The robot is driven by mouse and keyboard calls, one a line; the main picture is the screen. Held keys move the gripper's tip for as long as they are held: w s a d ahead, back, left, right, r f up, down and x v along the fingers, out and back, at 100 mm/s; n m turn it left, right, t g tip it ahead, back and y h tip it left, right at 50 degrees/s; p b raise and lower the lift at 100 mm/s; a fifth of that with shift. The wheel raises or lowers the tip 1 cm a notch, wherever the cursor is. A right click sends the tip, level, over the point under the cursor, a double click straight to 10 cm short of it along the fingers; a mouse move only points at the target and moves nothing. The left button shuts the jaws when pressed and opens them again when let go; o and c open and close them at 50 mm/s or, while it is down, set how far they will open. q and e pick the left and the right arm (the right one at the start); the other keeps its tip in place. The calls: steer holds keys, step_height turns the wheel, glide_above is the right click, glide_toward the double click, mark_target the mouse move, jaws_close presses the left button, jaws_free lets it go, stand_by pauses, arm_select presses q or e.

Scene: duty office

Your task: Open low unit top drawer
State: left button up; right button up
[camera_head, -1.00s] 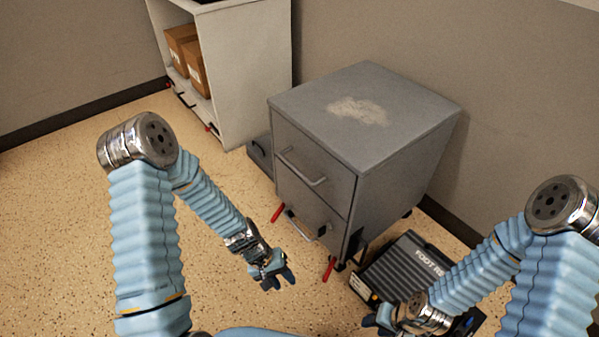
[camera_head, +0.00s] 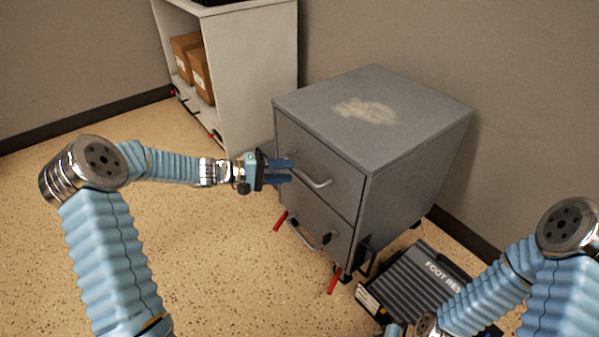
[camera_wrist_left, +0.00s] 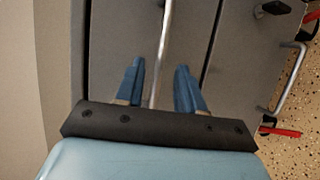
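The low unit (camera_head: 375,125) is a grey cabinet with two drawers, standing at the right of centre in the head view. Its top drawer (camera_head: 330,165) is shut and has a metal bar handle (camera_head: 312,178). My left gripper (camera_head: 292,171) is at the left end of this handle, in front of the drawer face. In the left wrist view its two blue fingers (camera_wrist_left: 160,85) are apart, with the handle bar (camera_wrist_left: 161,60) running between them; neither finger clearly touches it. My right arm is at the lower right; its gripper is mostly cut off by the frame's bottom edge.
The lower drawer (camera_head: 316,222) has its own handle and red parts (camera_head: 334,281) at its base. A black foot rest (camera_head: 415,285) lies right of the unit. A white shelf (camera_head: 255,75) with cardboard boxes (camera_head: 199,70) stands behind left. The floor at left is clear.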

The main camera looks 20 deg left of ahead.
mark_target(298, 171)
arm_select(q)
steer(key=shift+x, duration=2.4)
steer(key=shift+c, duration=0.5)
jaws_close()
